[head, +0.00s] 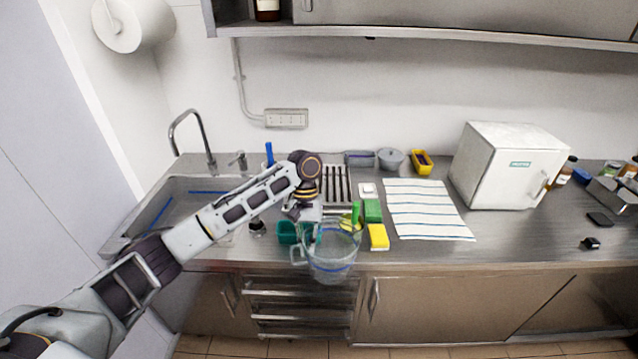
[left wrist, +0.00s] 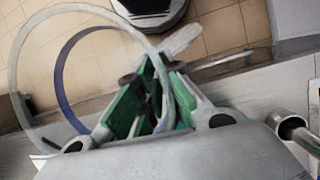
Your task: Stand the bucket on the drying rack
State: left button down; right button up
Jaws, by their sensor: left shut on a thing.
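The bucket (head: 333,262) is clear with a blue band and a side handle. In the head view it hangs in front of the counter's front edge, roughly upright. My left gripper (head: 305,213) is at its far left side, and the fingers are partly hidden there. In the left wrist view the green-padded fingers (left wrist: 148,95) are closed on the bucket's thin wall, and its curved rim (left wrist: 17,75) loops out to the left. The drying rack (head: 338,183), with dark slats, lies on the counter behind the bucket, and the part I see is bare. My right gripper is out of view.
A green tub (head: 288,233), green and yellow sponges (head: 378,238) and a striped towel (head: 428,212) lie near the bucket. The sink (head: 165,210) and tap are left. A white box-like freezer (head: 505,165) stands right. A shelf overhangs the back.

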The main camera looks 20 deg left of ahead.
aim_at(307, 230)
pick_arm(q)
jog(key=r+n, duration=0.1)
jog(key=w+r+n, duration=0.1)
jog(key=r, duration=0.1)
jog(key=w+r+n+h, duration=0.1)
jog(key=r, duration=0.1)
jog(key=shift+a+n+t, duration=0.3)
jog(key=shift+a+t, duration=0.1)
jog(key=r+n+t, duration=0.1)
jog(key=n, duration=0.2)
jog(key=n+t+h, duration=0.1)
jog(key=n, duration=0.3)
jog(key=w+r+n+t, duration=0.1)
jog(key=n, duration=0.2)
jog(key=shift+w+a+r+h, duration=0.1)
jog(key=shift+a+r+h, duration=0.1)
jog(key=shift+r+h, duration=0.1)
jog(key=shift+n+t, duration=0.3)
jog(key=shift+n, duration=0.4)
